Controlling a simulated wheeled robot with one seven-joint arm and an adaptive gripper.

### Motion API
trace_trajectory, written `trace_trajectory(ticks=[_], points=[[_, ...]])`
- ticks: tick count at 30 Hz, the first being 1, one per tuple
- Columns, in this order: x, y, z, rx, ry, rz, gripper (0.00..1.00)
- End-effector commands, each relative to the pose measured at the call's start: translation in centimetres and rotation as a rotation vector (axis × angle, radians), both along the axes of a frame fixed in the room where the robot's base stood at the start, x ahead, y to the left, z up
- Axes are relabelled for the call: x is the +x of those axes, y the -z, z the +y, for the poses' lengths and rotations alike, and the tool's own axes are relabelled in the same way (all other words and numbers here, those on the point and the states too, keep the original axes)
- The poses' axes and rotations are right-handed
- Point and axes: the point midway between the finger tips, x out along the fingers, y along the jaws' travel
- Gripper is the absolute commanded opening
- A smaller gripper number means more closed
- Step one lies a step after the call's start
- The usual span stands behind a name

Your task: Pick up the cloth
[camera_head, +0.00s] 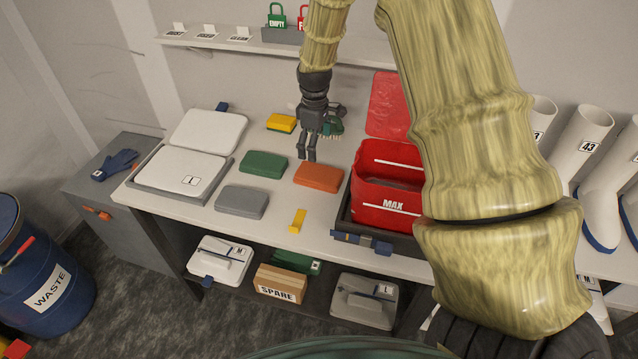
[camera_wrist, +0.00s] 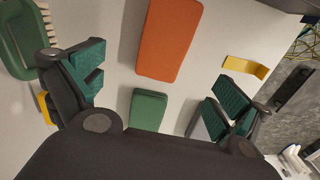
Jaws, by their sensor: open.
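Three flat, rounded cloth-like pads lie on the white bench: a green one (camera_head: 264,164), an orange one (camera_head: 318,176) and a grey one (camera_head: 242,201). I cannot tell which the task means. My gripper (camera_head: 307,157) points down above the bench, just behind the orange pad and right of the green one. In the wrist view my gripper (camera_wrist: 157,90) has its fingers wide apart with nothing between them. The orange pad (camera_wrist: 170,38) and the green pad (camera_wrist: 149,109) show beyond the fingers, apart from them.
A red bin (camera_head: 385,210) marked MAX stands in a dark tray at right. A yellow bracket (camera_head: 297,220) lies near the front edge. A green brush (camera_head: 334,126) and a yellow-green sponge (camera_head: 281,123) are behind.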

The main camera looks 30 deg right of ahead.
Motion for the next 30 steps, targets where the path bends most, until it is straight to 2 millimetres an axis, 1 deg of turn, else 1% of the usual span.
trace_trajectory(ticks=[5, 12, 15, 21, 25, 30], points=[[-0.1, 1.2, 0.0, 0.0, 0.0, 0.001, 1.0], [-0.2, 4.1, 0.0, 0.0, 0.0, 0.003, 1.0], [-0.2, 5.0, 0.0, 0.001, 0.0, 0.002, 1.0], [-0.2, 5.7, 0.0, 0.0, 0.0, 0.0, 1.0], [-0.5, 6.3, -0.1, 0.0, 0.0, 0.001, 1.0], [-1.3, 7.8, -0.3, 0.0, 0.0, 0.003, 1.0]])
